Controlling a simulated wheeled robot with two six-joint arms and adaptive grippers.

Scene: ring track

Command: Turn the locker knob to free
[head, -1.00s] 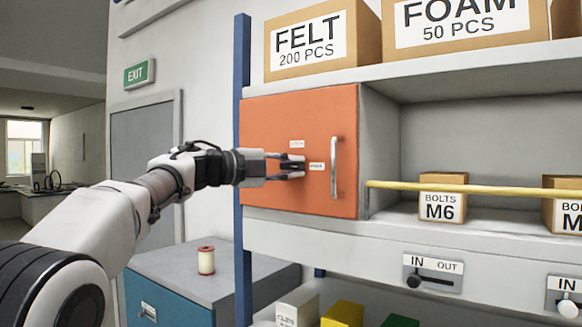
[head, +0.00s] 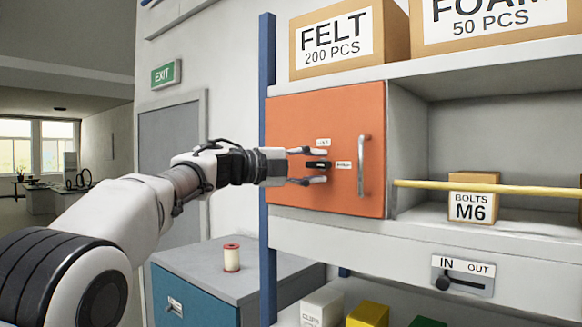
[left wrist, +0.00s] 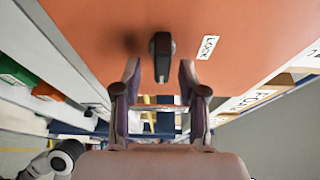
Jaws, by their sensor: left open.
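The orange locker door (head: 345,195) is shut. Its small black knob (head: 318,165) lies lengthwise level in the head view, pointing right toward a white label (head: 344,165) too blurred to read. A second label (head: 323,142), above the knob, reads LOCK in the left wrist view (left wrist: 207,47). My left gripper (head: 321,166) is open in front of the door, with one finger above the knob and one below. In the left wrist view the knob (left wrist: 161,52) stands just beyond the spread fingertips (left wrist: 160,80), apparently untouched. My right gripper is not in view.
A vertical handle (head: 363,165) is right of the knob. A yellow bar (head: 520,189) crosses the open shelf bay, before a BOLTS M6 box (head: 470,185). A blue post (head: 268,235) stands left of the locker. A spool (head: 231,257) sits on the cabinet (head: 215,270).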

